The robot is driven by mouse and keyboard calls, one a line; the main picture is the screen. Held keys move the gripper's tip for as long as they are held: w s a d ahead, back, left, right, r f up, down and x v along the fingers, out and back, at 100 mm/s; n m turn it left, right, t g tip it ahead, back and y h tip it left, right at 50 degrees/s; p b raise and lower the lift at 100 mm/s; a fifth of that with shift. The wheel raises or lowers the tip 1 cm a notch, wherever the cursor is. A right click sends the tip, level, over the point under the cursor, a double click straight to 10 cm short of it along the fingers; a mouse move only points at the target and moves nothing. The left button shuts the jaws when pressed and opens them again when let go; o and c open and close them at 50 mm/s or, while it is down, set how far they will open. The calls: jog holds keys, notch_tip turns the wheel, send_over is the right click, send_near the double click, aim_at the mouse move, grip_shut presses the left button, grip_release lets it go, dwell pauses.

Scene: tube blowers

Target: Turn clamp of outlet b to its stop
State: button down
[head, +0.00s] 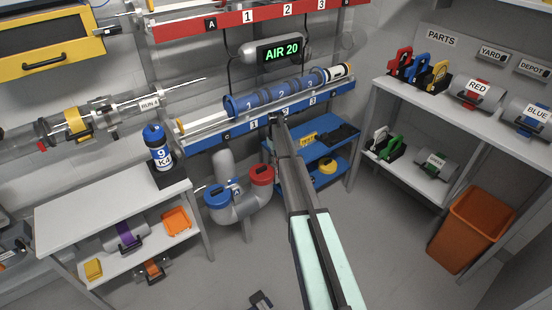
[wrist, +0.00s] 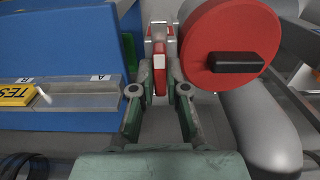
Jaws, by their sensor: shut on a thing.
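A red round cap (wrist: 222,40) with a black bar handle stands on a grey pipe in the wrist view; the same red cap (head: 262,174) tops the right end of the U-shaped grey pipe in the head view. Beside the cap, a small red and white clamp lever (wrist: 160,62) with metal sides sits between my fingertips. My gripper (wrist: 160,80) is shut on this lever, with a finger on each side. In the head view my gripper cannot be made out behind my arm. No letter for outlet b is readable on the red cap.
A blue cap (head: 217,196) tops the pipe's other end. A blue shelf unit (head: 325,128) stands close by; a blue body (wrist: 60,60) with a yellow TEST plate (wrist: 17,95) fills the wrist view's left. A blue rack (head: 215,130) is above.

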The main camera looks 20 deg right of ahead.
jog(key=c, duration=1.2)
grip_release()
jog(key=shift+r, duration=0.1)
notch_tip(320, 180, up, 12)
jog(key=shift+f, duration=0.1)
